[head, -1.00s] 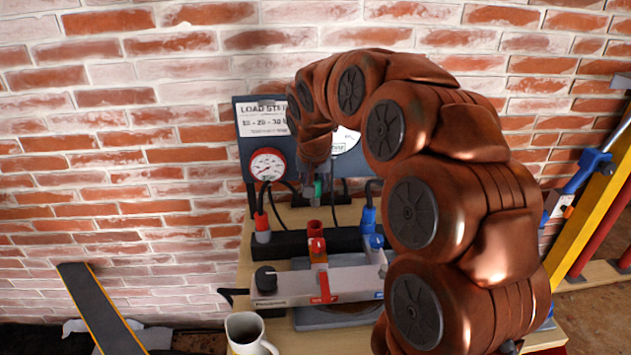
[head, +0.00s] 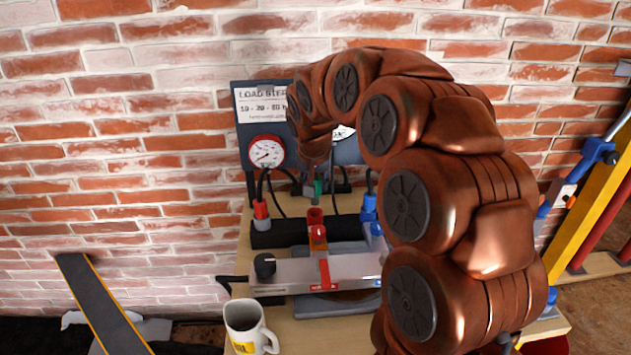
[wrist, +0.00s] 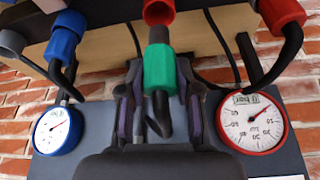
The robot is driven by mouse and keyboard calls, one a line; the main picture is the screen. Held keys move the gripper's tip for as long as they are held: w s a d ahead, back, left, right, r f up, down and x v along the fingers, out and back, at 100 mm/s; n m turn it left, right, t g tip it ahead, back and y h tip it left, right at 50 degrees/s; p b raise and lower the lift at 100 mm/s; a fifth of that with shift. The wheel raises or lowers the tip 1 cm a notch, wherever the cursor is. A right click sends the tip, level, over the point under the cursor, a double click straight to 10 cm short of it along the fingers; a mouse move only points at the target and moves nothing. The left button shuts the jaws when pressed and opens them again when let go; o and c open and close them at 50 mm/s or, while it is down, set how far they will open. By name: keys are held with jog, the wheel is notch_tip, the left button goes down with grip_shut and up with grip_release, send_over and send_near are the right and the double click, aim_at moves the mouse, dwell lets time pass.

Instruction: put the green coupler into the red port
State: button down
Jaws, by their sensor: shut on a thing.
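The green coupler (wrist: 160,68) is held between the fingers of my gripper (wrist: 160,80) in the wrist view, its grey tip pointing at the red port (wrist: 158,12). The tip lines up with the port's opening; I cannot tell whether they touch. In the head view the green coupler (head: 319,187) shows as a small patch under my gripper (head: 315,180), just behind and above the red port (head: 315,216). The red port stands on the bench manifold above a red lever. My arm hides part of the panel behind.
A blue port (head: 376,230) and blue hose connector (head: 369,206) stand to the right, a red hose connector (head: 261,212) to the left. A panel with a red gauge (head: 267,151) is behind. A white mug (head: 245,325) stands at the bench's front left corner.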

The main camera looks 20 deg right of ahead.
aim_at(315, 204)
jog(key=shift+f+b, duration=2.2)
jog(key=shift+f, duration=0.8)
dwell(2.7)
jog(key=c, duration=0.7)
grip_release()
jog(key=o, duration=0.5)
jog(key=shift+c, duration=0.2)
jog(key=shift+r, duration=0.2)
jog(key=shift+r+p, duration=1.2)
jog(key=shift+r, duration=2.65)
